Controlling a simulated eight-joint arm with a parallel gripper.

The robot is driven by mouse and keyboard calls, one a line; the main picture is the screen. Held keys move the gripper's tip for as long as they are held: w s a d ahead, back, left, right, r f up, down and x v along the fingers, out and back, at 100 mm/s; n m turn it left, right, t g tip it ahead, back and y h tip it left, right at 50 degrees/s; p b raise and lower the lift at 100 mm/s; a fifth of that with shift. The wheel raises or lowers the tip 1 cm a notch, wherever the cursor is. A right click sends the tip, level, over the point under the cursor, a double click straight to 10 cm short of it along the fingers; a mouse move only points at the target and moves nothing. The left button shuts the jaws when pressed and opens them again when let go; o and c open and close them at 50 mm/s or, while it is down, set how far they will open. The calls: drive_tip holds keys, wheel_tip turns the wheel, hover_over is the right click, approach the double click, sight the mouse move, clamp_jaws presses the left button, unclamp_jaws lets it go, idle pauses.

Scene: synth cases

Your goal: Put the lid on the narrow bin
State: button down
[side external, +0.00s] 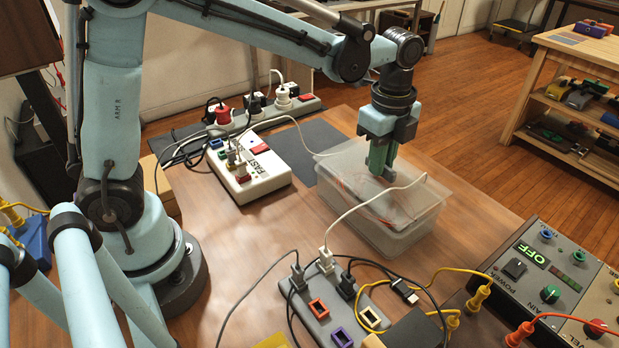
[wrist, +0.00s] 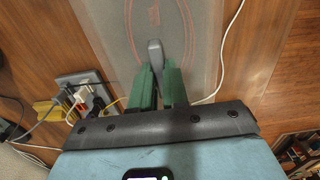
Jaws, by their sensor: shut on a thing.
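A clear, translucent bin (side external: 385,238) stands on the wooden table, right of centre in the side view. My gripper (side external: 380,172) points down over it, its green fingers at the level of the bin's top. In the wrist view my gripper (wrist: 158,70) is shut on the grey upright handle (wrist: 155,52) of a translucent lid (wrist: 118,30) with red oval lines. Reddish marks also show through the bin's top in the side view. The lid's edges are hard to make out there, and I cannot tell whether it rests on the rim or hangs just above.
A white cable (side external: 370,202) crosses the bin's top area; I cannot tell if it lies over or under the lid. A white switch box (side external: 255,178), power strips (side external: 325,300) and a control box (side external: 560,275) surround the bin. Bare table lies right of it.

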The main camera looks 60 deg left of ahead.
drive_tip(key=shift+f, duration=0.95)
drive_tip(key=c, duration=1.1)
unclamp_jaws()
drive_tip(key=shift+o, duration=0.2)
wheel_tip(320, 180, up, 12)
drive_tip(key=s+a+f+n+t, duration=0.3)
drive_tip(key=s+a+n, duration=0.1)
drive_tip(key=n, duration=0.5)
drive_tip(key=s+a+f+n+t, duration=0.3)
drive_tip(key=s+a+n+t, duration=0.1)
drive_tip(key=s+n, duration=0.3)
drive_tip(key=shift+s+a+f+n, duration=0.15)
drive_tip(key=shift+s+f+n, duration=0.15)
drive_tip(key=shift+n, duration=0.6)
